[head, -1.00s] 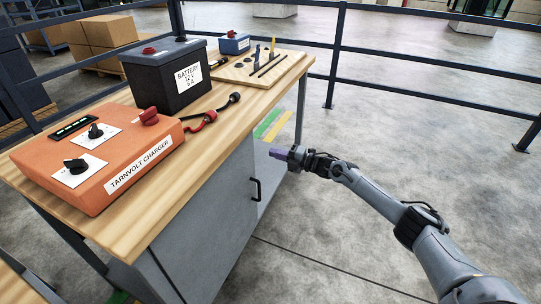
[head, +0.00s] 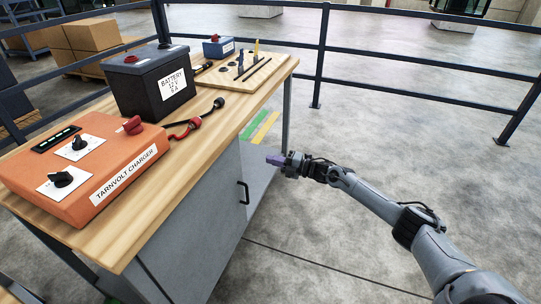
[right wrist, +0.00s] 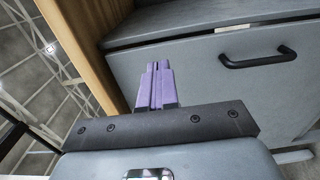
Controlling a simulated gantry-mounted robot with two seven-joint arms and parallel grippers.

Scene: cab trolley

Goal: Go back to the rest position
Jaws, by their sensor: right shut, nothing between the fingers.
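My right gripper (head: 275,160) is beside the workbench, off its right edge and below the level of the top. Its purple fingers are closed together and empty; they also show in the right wrist view (right wrist: 157,86), pointing toward the grey cabinet (right wrist: 200,70). The fingers appear apart from the cabinet front and its black handle (right wrist: 259,60). My left gripper is not in view.
The workbench (head: 118,245) carries an orange charger (head: 110,165), a black battery (head: 150,85), red and black clamps, a small blue box (head: 218,46) and a wooden board (head: 262,75) with slots. Dark railings (head: 400,93) stand behind. The floor at right is clear.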

